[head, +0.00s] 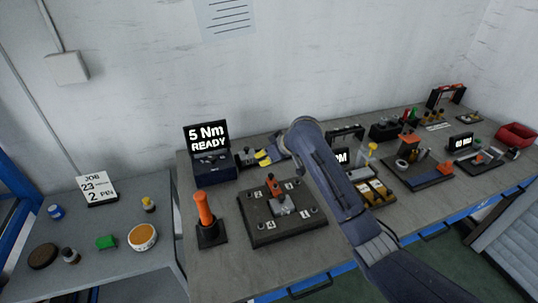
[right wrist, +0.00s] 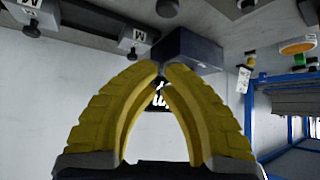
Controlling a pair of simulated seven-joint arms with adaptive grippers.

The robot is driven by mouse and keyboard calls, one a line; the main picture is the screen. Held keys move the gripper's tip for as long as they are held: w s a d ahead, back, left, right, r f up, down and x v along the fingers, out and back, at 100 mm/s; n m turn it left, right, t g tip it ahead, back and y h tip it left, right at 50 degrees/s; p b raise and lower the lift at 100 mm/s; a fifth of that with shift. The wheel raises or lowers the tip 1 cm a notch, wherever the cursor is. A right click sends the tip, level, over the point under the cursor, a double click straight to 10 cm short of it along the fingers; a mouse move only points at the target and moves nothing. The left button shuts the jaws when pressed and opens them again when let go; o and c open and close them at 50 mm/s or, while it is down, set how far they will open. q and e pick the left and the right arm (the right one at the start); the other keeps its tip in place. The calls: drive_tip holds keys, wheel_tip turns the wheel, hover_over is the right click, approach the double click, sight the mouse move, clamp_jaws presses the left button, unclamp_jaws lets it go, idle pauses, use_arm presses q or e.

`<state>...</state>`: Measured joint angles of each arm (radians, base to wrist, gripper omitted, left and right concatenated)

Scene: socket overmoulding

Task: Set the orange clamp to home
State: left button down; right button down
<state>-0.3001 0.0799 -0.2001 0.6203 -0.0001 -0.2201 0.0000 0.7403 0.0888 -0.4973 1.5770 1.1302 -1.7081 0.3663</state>
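An orange upright handle (head: 273,186) stands on a grey block on the dark fixture plate (head: 262,233), whose corners carry numbered tags; it looks like the orange clamp, but its exact position is hard to read. My right gripper (head: 264,158) is behind this plate, near the torque display, apart from the clamp. In the right wrist view its yellow fingers (right wrist: 161,68) lean together with their tips almost meeting and nothing visible held between them. My left gripper is not in view.
A display reading 5 Nm READY (head: 208,140) stands at the back left. An orange-handled tool (head: 204,212) stands upright left of the plate. A second fixture with orange parts (head: 418,168) and a red bin (head: 516,136) are at right. My right arm crosses the bench's middle.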

sight(274, 184)
drive_tip(key=shift+s+d+f, duration=0.15)
drive_tip(key=shift+d+f, duration=0.05)
drive_tip(key=shift+f, duration=0.85)
drive_tip(key=shift+s+d+f, duration=0.1)
drive_tip(key=shift+d+f, duration=0.05)
drive_tip(key=shift+f, duration=0.85)
drive_tip(key=shift+s+d+f, duration=0.1)
drive_tip(key=shift+s+d, duration=0.2)
drive_tip(key=shift+s, duration=0.2)
drive_tip(key=shift+s+d, duration=0.25)
drive_tip(key=shift+s, duration=0.2)
drive_tip(key=shift+s+f, duration=0.1)
